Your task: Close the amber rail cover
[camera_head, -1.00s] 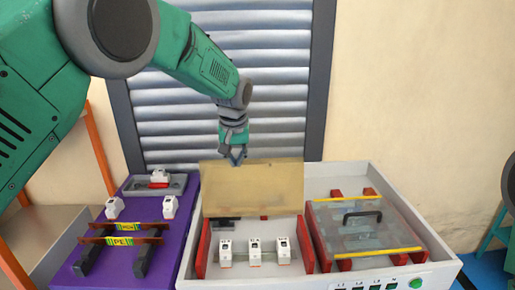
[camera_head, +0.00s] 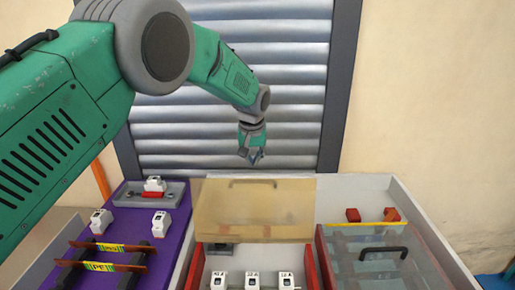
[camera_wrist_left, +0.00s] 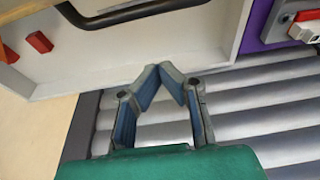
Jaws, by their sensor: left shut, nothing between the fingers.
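The amber rail cover (camera_head: 254,212) stands raised at the back of the left bay in the head view, its panel facing me. The bay below it is open, with several white breakers (camera_head: 252,281) between red side rails (camera_head: 311,266). A faint handle shows through its upper edge; a dark handle (camera_wrist_left: 130,14) appears at the top of the wrist view. My left gripper (camera_head: 251,161) is just above and behind the cover's top edge, apart from it in the picture. Its fingertips (camera_wrist_left: 173,70) are together and empty. My right gripper is out of view.
A clear cover (camera_head: 375,255) with a dark handle lies over the right bay. Red blocks (camera_head: 372,214) sit behind it. A purple board (camera_head: 125,222) with breakers and labelled bars stands at left. A slatted shutter (camera_head: 290,110) rises behind the grey box.

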